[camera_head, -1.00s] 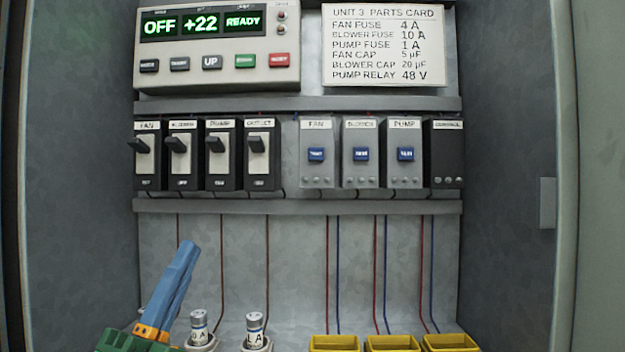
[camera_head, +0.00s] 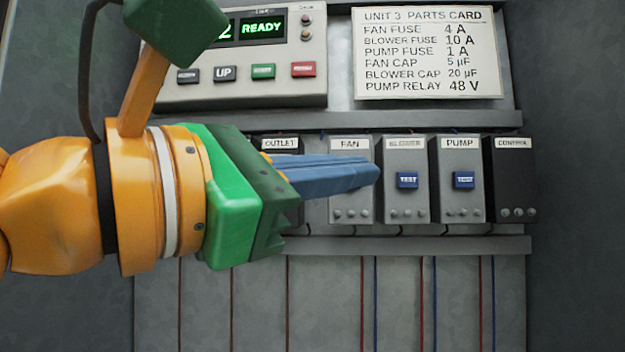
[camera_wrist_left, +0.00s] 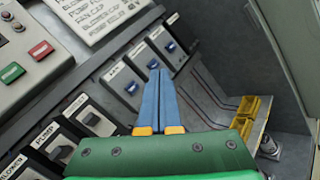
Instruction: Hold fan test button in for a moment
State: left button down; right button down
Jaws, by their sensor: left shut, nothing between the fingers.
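The fan module (camera_head: 349,208) is a grey box labelled FAN in the panel's middle row. In the head view its blue test button is hidden behind my left fingers. In the left wrist view a blue button (camera_wrist_left: 131,88), which looks like the fan one, shows just left of my fingers. My left gripper (camera_head: 374,171) is shut and empty. Its blue fingers point right across the fan module, with the tips near the blower module's left edge. In the left wrist view the fingertips (camera_wrist_left: 160,73) lie beside that button; I see no clear contact. My right gripper is out of view.
The blower module (camera_head: 407,205) and pump module (camera_head: 462,205) with blue test buttons stand right of the fan module, then a black control box (camera_head: 515,180). Above are a display unit (camera_head: 290,88) and a parts card (camera_head: 428,55). My left arm covers most breakers.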

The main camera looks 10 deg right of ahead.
pick_arm(q)
jog(key=w+d+p, duration=0.2)
jog(key=w+p, duration=0.4)
jog(key=w, duration=0.2)
jog(key=shift+w+d, duration=0.25)
jog(key=shift+w, duration=0.15)
dwell(1.7)
jog(key=shift+w+d+f+p, duration=0.1)
jog(key=shift+w+p, duration=0.3)
jog(key=shift+p, duration=0.05)
